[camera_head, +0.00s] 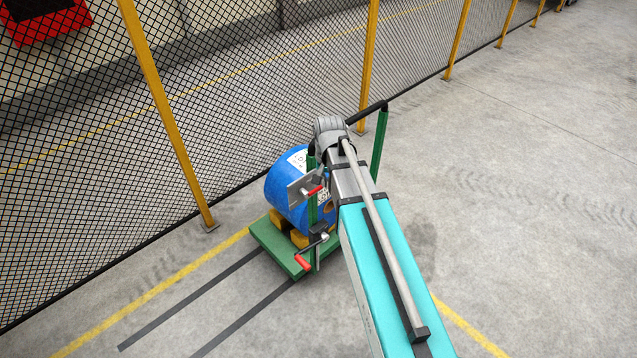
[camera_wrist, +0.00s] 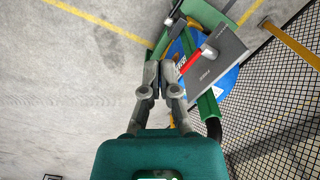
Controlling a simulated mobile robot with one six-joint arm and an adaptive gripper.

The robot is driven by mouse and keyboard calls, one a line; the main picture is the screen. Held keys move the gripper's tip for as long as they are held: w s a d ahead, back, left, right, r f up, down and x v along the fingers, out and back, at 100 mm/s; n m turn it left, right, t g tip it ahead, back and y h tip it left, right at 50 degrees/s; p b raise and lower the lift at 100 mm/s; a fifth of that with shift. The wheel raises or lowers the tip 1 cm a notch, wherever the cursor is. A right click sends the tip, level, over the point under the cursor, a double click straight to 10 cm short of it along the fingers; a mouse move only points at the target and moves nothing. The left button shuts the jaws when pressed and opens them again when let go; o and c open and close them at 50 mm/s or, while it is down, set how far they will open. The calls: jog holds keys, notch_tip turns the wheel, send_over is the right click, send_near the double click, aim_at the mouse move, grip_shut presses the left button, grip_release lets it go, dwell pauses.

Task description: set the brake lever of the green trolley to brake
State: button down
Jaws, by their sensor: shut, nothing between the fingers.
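The green trolley (camera_head: 272,250) stands by the fence with a blue drum on its deck. On its post is a grey plate (camera_head: 296,190) with a red-gripped lever (camera_head: 313,191). I cannot tell which marking the lever stands at. My gripper (camera_wrist: 160,72) is shut and empty, left of the red grip in the wrist view and apart from it in the picture. In the head view my arm hides the fingers.
The blue drum (camera_head: 281,190) rests on yellow blocks. A mesh fence (camera_head: 90,170) with yellow posts runs behind the trolley. The floor on the right is clear.

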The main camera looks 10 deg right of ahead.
aim_at(319, 187)
jog(key=w+d+m, duration=0.1)
jog(key=w+m, duration=0.5)
jog(key=w, duration=0.7)
jog(key=shift+r, duration=0.2)
jog(key=shift+f, duration=0.15)
jog(key=f+b, duration=1.3)
jog(key=shift+s+a+f+b, duration=0.2)
jog(key=shift+a+f+b, duration=0.15)
